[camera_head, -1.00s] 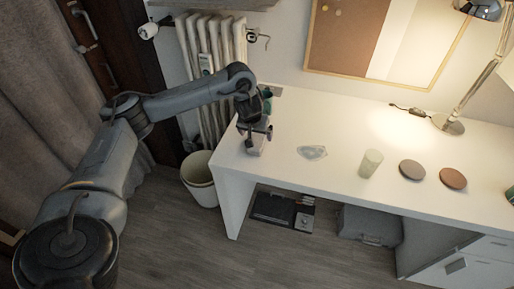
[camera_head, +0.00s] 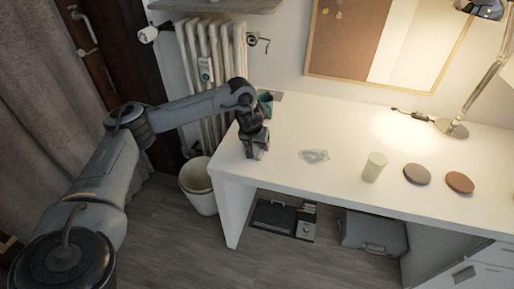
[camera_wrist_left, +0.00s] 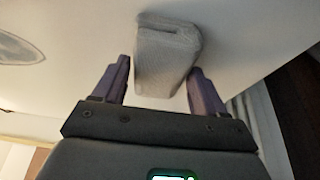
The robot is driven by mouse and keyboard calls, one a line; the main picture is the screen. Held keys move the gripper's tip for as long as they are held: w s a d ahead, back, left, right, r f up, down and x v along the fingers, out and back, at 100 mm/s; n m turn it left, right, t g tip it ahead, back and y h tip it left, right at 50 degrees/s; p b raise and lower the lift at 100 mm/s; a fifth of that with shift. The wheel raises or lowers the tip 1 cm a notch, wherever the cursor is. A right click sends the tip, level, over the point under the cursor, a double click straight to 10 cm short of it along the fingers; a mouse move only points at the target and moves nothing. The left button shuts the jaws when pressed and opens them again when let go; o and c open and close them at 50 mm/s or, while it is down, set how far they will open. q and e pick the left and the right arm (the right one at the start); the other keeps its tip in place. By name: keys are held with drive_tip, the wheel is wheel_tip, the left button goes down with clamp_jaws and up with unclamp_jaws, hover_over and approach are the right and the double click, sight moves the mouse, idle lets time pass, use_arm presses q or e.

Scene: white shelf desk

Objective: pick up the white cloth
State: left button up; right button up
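The white cloth (camera_wrist_left: 167,50) is a folded, grey-white bundle on the desktop in the left wrist view. My left gripper (camera_wrist_left: 159,66) is open, with one finger on each side of the cloth's near part. A small gap shows on the left side; I cannot tell if the right finger touches. In the head view my left gripper (camera_head: 256,152) is low over the desk's left end and hides most or all of the cloth. My right gripper is not in view.
The white desk (camera_head: 300,185) also holds a crumpled clear item (camera_head: 314,156), a pale cup (camera_head: 374,167), two round coasters (camera_head: 417,174) and a lamp (camera_head: 452,127). A bin (camera_head: 198,185) stands left of the desk.

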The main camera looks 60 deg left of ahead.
sight(258, 146)
use_arm(q)
drive_tip(key=c, duration=0.5)
drive_tip(key=shift+c, duration=0.2)
drive_tip(key=shift+r, duration=0.1)
drive_tip(key=shift+r+p, duration=0.4)
drive_tip(key=shift+r, duration=0.1)
drive_tip(key=r+p, duration=0.1)
drive_tip(key=r, duration=0.1)
drive_tip(key=r+p, duration=0.1)
drive_tip(key=r, duration=0.1)
drive_tip(key=shift+w+d+p, duration=0.1)
drive_tip(key=shift+d+p, duration=0.15)
drive_tip(key=shift+p, duration=0.05)
drive_tip(key=w+d+r+p, duration=0.4)
drive_tip(key=d+r+p, duration=0.1)
drive_tip(key=d+p, duration=0.4)
drive_tip(key=shift+d+r+p, duration=0.3)
drive_tip(key=shift+d+r, duration=0.1)
drive_tip(key=shift+d, duration=0.35)
